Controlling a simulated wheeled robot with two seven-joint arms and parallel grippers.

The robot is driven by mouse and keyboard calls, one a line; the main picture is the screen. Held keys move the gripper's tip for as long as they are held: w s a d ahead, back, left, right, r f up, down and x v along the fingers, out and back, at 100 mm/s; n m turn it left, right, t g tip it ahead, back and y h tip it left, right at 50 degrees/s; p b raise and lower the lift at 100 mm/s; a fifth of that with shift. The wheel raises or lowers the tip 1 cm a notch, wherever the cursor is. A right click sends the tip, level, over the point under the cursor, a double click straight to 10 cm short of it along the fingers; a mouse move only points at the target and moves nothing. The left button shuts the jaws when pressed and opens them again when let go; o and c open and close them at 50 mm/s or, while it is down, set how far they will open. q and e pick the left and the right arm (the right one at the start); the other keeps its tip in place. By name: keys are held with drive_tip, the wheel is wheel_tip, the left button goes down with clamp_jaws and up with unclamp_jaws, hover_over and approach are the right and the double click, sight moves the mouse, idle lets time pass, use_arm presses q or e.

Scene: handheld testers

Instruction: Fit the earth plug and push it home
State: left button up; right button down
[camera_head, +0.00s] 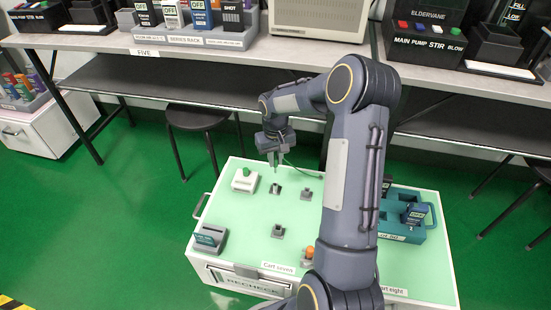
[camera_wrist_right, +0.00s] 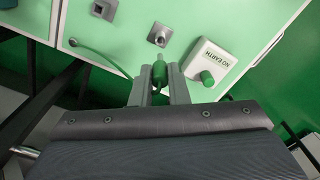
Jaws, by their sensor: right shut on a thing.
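In the right wrist view my right gripper (camera_wrist_right: 160,88) is shut on the green earth plug (camera_wrist_right: 160,72), whose pale pin points away from the gripper. A green lead (camera_wrist_right: 100,54) runs off to the left. Ahead of the pin, apart from it, is a grey square socket (camera_wrist_right: 160,34) with a dark hole. In the head view the right gripper (camera_head: 276,160) hangs over the far edge of the pale green cart top (camera_head: 255,211), and a grey socket (camera_head: 276,189) sits just in front of it. The plug is too small to make out there. My left gripper is not in view.
A white box (camera_wrist_right: 212,62) with a green knob, lettered "NO EARTH", sits right of the socket. Other grey sockets (camera_head: 306,194) stand on the cart. A teal tray (camera_head: 400,233) is at right, a grey holder (camera_head: 210,239) at left. A bench (camera_head: 165,43) stands behind.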

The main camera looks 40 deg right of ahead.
sight(276, 166)
drive_tip(key=shift+f+b, duration=1.35)
drive_tip(key=shift+f, duration=1)
drive_tip(key=shift+p, duration=0.35)
drive_tip(key=shift+f+b, duration=1.4)
drive_tip(key=shift+f, duration=0.85)
drive_tip(key=c, duration=1.3)
unclamp_jaws()
drive_tip(key=shift+r, duration=0.1)
